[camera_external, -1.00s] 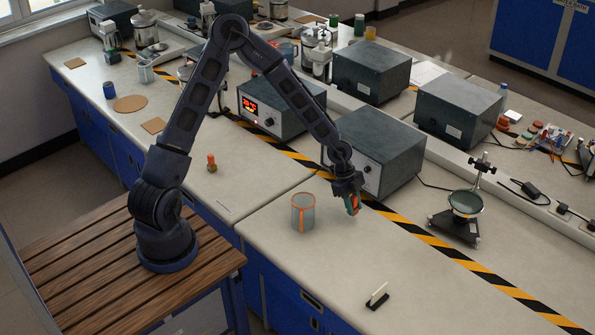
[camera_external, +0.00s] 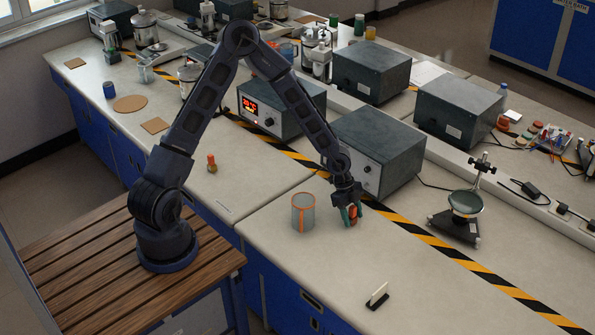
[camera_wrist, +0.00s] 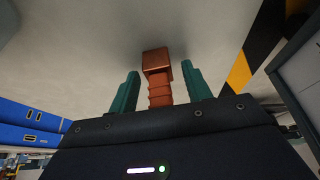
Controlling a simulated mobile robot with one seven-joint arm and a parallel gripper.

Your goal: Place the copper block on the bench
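The copper block (camera_external: 353,213) is between the fingers of my gripper (camera_external: 351,216), low over the pale bench (camera_external: 420,270). In the wrist view, the block (camera_wrist: 156,60) has a square copper end and a ridged part nearer the palm. Its square end appears to meet the bench surface, though the contact is hard to make out. The green fingers of my gripper (camera_wrist: 161,88) stand on both sides of the ridged part, with a visible gap on each side. My gripper is open around the block.
A clear cylinder with orange marks (camera_external: 303,213) stands close left of my gripper. A grey box (camera_external: 372,150) stands just behind it, by the striped tape (camera_external: 415,232). A small dark holder with a white plate (camera_external: 378,296) is near the front.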

